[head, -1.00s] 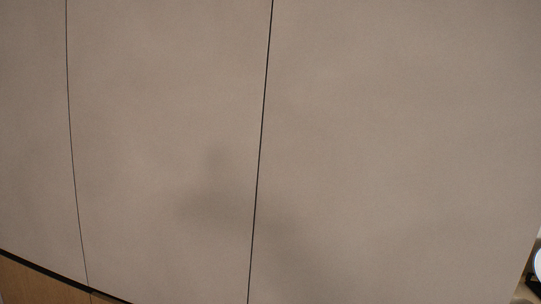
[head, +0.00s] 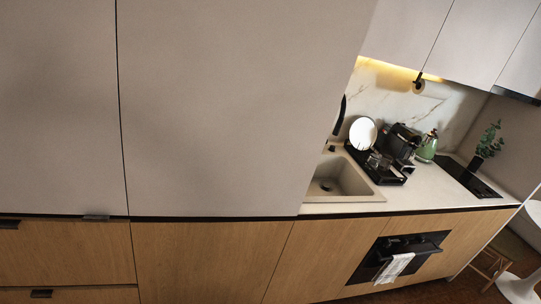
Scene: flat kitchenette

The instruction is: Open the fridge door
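Tall flat beige cabinet fronts fill the left half of the head view, a left panel (head: 55,110) and a wider right panel (head: 230,100), parted by a thin dark seam. Below a dark gap are wooden fronts, one under the wider panel (head: 205,260). All these fronts look shut. A small grey tab handle (head: 97,217) sits at the lower edge of the left beige panel. No front is plainly marked as the fridge, so I cannot tell which is its door. My gripper is not in view.
Below is an oven (head: 392,257) with a towel. A stool (head: 502,255) and white table (head: 520,288) stand far right.

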